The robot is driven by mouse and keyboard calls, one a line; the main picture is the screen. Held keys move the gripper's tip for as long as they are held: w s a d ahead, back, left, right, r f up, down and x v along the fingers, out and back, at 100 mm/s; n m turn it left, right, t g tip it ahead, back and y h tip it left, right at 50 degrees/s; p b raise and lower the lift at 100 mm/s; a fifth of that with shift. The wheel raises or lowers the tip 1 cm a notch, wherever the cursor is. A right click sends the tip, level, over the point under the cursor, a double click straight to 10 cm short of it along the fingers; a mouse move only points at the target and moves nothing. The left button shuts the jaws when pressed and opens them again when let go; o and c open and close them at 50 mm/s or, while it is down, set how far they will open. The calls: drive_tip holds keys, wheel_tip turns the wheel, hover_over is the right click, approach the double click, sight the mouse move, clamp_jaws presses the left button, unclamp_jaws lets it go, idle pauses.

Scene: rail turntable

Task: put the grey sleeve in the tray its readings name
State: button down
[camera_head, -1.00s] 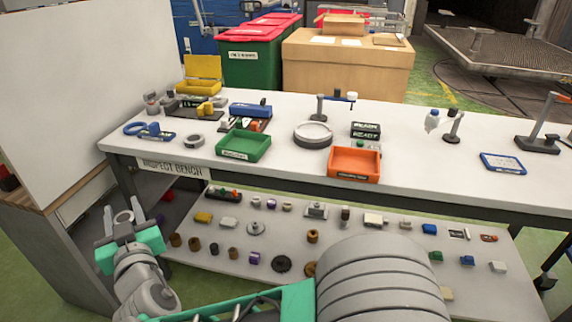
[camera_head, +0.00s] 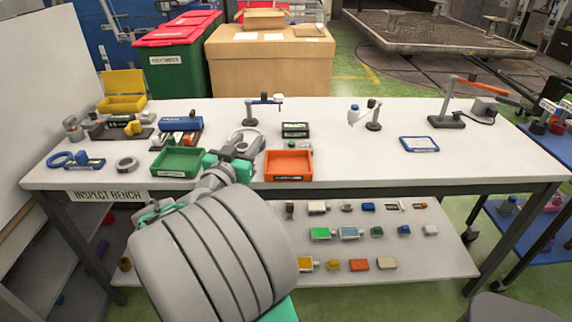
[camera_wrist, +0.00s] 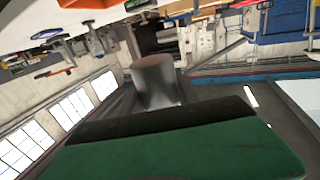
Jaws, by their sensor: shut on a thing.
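The grey sleeve, a smooth cylinder (camera_wrist: 155,82), shows in the wrist view just past my green-and-black finger. My gripper (camera_head: 240,149) is shut on it. In the head view the gripper is over the front of the bench, between the trays and before the round pale plate (camera_head: 256,134), partly covering it. The sleeve is hard to make out there. The green tray (camera_head: 178,173) is left of the gripper and the orange tray (camera_head: 288,178) is right of it. Both look empty; their labels are too small to read. Two dark display boxes (camera_head: 295,130) stand behind the orange tray.
The inspect bench (camera_head: 350,160) has free room right of the orange tray. A blue-framed tablet (camera_head: 419,144) and small stands are there. A yellow open box (camera_head: 122,103), blue tape and a grey ring (camera_head: 126,164) lie at left. A lower shelf holds many small parts.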

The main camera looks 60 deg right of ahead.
drive_tip(key=s+d+f, duration=0.1)
drive_tip(key=d+f, duration=0.2)
drive_tip(key=d, duration=0.1)
drive_tip(key=d+f+p, duration=0.1)
drive_tip(key=d+f, duration=0.2)
drive_tip(key=d, duration=0.2)
drive_tip(key=s+d+f+p, duration=0.1)
drive_tip(key=d+f, duration=0.3)
drive_tip(key=d, duration=0.1)
drive_tip(key=shift+s+d, duration=0.1)
drive_tip(key=shift+s, duration=0.2)
wheel_tip(320, 180, down, 3)
drive_tip(key=shift+w+r, duration=0.1)
drive_tip(key=shift+r, duration=0.05)
drive_tip(key=shift+f, duration=0.35)
drive_tip(key=c, duration=0.9)
unclamp_jaws()
drive_tip(key=shift+r, duration=0.1)
